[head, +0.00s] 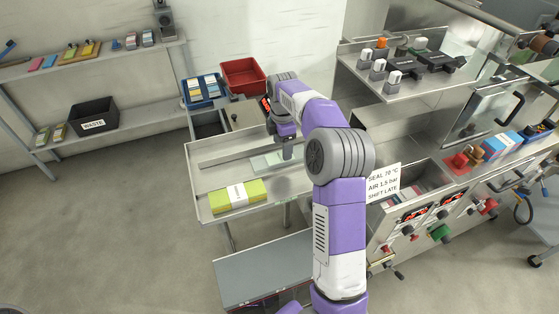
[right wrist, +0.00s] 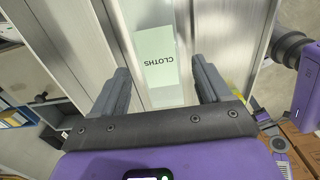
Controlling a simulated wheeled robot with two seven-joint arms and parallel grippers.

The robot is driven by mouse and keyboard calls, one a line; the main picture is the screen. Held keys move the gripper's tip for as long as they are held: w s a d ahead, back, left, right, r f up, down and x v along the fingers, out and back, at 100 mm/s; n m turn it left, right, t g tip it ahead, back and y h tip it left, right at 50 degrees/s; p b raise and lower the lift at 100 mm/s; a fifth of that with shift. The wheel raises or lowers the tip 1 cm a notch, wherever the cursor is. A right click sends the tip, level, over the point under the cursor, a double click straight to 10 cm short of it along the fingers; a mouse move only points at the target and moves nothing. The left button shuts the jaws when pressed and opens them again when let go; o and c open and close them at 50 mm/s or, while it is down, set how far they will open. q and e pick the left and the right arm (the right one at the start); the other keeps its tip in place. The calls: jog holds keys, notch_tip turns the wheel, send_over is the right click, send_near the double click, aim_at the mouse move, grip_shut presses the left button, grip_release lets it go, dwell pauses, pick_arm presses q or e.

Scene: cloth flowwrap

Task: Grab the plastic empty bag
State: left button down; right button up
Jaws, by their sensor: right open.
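The plastic bag (head: 264,164) lies flat on the steel table as a thin, pale, see-through sheet. In the right wrist view it shows a pale green panel (right wrist: 156,55) printed CLOTHS, upside down there. My right gripper (head: 287,153) points down over the right part of the bag in the head view. In the right wrist view its two fingers (right wrist: 162,72) are apart with nothing gripped, and the bag lies ahead between them. I cannot tell the exact height above the bag. My left gripper is not in view.
A yellow-green cloth pack (head: 222,199) with a white band lies on the near part of the steel table (head: 202,172). A blue bin (head: 203,103) and a red bin (head: 262,86) stand behind. Steel machinery with a sign (head: 383,184) stands to the right.

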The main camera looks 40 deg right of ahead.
aim_at(280, 157)
jog(key=f, duration=0.3)
jog(key=f+b, duration=0.1)
jog(key=shift+w+a+f, duration=0.2)
jog(key=shift+a+f, duration=0.05)
jog(key=shift+f, duration=0.05)
jog(key=shift+c, duration=0.2)
jog(key=c, duration=0.8)
jog(key=shift+o, duration=0.2)
jog(key=shift+r, duration=0.1)
